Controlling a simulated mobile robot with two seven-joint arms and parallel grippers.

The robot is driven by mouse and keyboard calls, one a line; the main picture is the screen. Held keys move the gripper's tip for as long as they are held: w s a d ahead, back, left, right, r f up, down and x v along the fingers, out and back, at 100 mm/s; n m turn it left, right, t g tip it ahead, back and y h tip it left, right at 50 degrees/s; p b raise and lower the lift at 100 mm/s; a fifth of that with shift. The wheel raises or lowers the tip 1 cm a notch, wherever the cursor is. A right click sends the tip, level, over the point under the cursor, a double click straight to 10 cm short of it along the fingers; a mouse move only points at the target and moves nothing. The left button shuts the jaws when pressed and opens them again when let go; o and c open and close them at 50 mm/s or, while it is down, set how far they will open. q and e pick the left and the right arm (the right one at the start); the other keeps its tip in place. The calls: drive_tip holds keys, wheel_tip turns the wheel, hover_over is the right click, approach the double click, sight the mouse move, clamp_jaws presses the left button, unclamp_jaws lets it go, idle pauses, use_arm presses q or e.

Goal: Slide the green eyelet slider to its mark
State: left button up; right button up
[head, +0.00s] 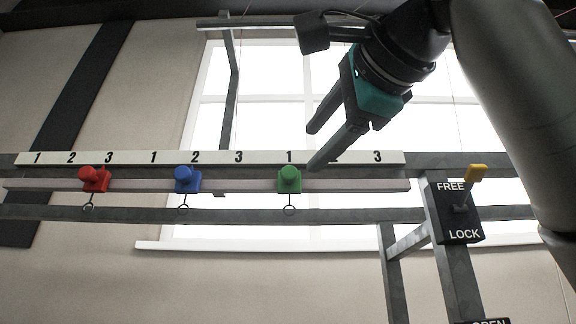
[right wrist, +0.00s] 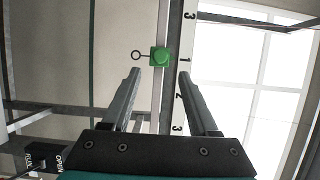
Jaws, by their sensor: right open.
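The green eyelet slider (head: 289,180) sits on the rail (head: 235,186), under the 1 of the rightmost 1-2-3 group on the white number strip (head: 265,157). A small ring hangs below it. My right gripper (head: 313,148) is open and empty, its fingertips just right of and above the green slider. One finger partly covers the strip near the 2. In the right wrist view the green slider (right wrist: 160,57) shows just beyond the open fingertips (right wrist: 160,73), roughly between them and apart from them. My left gripper is not in view.
A red slider (head: 94,179) and a blue slider (head: 186,179) sit further left on the same rail. The rail right of the green slider looks clear.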

sight(291, 174)
drive_tip(key=p+x, duration=0.3)
drive_tip(key=x, duration=0.6)
drive_tip(key=shift+w+r+p, duration=0.1)
drive_tip(key=shift+w+p, duration=0.3)
drive_tip(key=shift+w+a, duration=0.2)
drive_tip(key=shift+w, duration=0.15)
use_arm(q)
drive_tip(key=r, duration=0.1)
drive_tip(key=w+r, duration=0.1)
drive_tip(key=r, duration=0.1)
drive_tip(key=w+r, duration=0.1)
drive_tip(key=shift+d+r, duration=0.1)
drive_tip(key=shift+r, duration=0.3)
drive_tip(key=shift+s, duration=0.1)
use_arm(e)
drive_tip(key=shift+c, duration=0.6)
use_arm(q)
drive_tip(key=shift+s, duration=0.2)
use_arm(e)
clamp_jaws()
drive_tip(key=shift+f, duration=0.25)
